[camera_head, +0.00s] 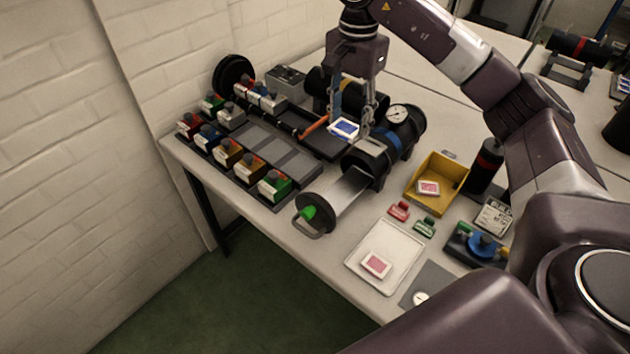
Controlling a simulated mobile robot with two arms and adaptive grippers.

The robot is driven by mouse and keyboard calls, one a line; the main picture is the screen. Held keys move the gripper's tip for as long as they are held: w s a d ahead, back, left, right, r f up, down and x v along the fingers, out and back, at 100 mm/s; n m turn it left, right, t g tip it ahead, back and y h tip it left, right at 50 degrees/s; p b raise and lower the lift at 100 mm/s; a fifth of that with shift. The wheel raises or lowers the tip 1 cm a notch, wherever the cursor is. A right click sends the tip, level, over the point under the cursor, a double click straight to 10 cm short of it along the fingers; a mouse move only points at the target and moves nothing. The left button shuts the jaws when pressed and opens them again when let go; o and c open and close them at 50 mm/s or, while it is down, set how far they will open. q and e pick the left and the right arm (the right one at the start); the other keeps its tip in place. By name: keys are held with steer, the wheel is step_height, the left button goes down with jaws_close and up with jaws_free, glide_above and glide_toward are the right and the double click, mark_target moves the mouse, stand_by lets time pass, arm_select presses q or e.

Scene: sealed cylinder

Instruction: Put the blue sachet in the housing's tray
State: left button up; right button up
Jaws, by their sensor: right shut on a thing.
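The blue sachet (345,128), white-edged with a blue face, is held by my right gripper (352,116). The gripper points down and is shut on it, just behind the housing and above the back part of the table. The housing (377,152) is a black horizontal cylinder with a dial gauge on top. Its tray (347,190), a grey metal trough, is drawn out toward the front left, ending in a round black end cap (316,212) with a green knob. No sachet shows on the tray's visible part. The left gripper is not in view.
A yellow bin (455,172) holds a pink-faced sachet (428,187). A white tray (393,240) holds another (376,264). Left of the housing stand coloured blocks (229,150) on a dark rack. A black cylinder and an orange-handled tool (314,127) lie near the gripper.

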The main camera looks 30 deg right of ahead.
steer(key=shift+w, duration=0.15)
steer(key=shift+d+f, duration=0.1)
steer(key=shift+f, duration=0.2)
step_height(320, 180, down, 5)
steer(key=s, duration=0.1)
steer(key=p, duration=0.1)
glide_above(344, 191)
step_height(344, 191, down, 10)
steer(key=shift+r, duration=0.25)
step_height(344, 191, down, 4)
steer(key=shift+r+p, duration=0.1)
steer(key=shift+p, duration=0.55)
steer(key=shift+f, duration=0.3)
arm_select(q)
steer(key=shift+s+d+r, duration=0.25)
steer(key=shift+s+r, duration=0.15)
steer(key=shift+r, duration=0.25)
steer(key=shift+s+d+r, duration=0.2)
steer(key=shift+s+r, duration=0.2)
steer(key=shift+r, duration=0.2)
arm_select(e)
steer(key=shift+d, duration=0.1)
steer(key=shift+f, duration=0.1)
